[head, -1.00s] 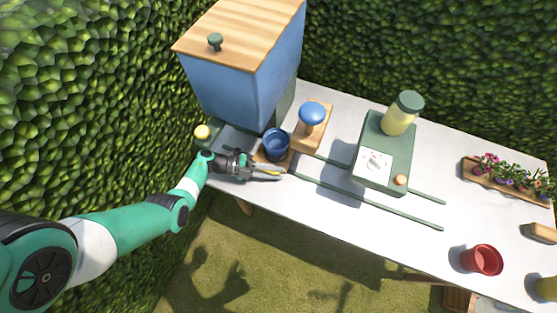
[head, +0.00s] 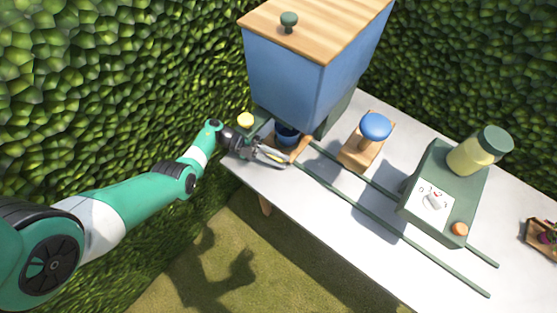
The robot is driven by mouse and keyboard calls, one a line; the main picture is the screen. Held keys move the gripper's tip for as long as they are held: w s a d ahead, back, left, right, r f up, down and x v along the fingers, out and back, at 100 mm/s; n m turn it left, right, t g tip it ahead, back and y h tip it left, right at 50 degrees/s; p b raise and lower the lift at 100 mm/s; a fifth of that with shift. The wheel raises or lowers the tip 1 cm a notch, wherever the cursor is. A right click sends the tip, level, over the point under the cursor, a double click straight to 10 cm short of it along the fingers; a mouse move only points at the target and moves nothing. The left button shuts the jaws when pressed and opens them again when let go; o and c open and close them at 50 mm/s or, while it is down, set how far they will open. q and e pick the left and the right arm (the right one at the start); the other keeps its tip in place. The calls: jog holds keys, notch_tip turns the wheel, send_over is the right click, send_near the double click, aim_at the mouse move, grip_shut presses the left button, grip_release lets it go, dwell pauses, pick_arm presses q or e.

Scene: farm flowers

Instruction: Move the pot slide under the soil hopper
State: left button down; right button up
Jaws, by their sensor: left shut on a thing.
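The soil hopper (head: 300,75) is a tall blue box with a wooden lid at the back of the table. The wooden pot slide (head: 300,148) sits on the green rails (head: 345,190) at their left end, close to the hopper's foot. A dark blue pot (head: 287,135) stands on the slide, its upper part hidden by the hopper's lower edge. My left gripper (head: 274,156) is at the slide's front side and is shut on the slide; the exact contact is hard to see. My right gripper is not in view.
A blue-topped tamper (head: 375,127) on a wooden block stands right of the hopper. A green machine (head: 440,195) with a yellow jar (head: 478,150) straddles the rails. A yellow knob (head: 246,120) is left of the hopper. The table's front strip is clear.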

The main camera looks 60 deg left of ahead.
pick_arm(q)
jog(key=shift+w+a+r, duration=0.1)
jog(key=shift+a+r, duration=0.05)
jog(key=shift+r, duration=0.05)
jog(key=c, duration=1)
grip_release()
jog(key=shift+c, duration=0.2)
jog(key=shift+o, duration=1)
jog(key=shift+w+a, duration=0.1)
jog(key=shift+a, duration=0.15)
jog(key=shift+d+f, duration=0.1)
jog(key=v, duration=0.7)
jog(key=shift+s, duration=0.3)
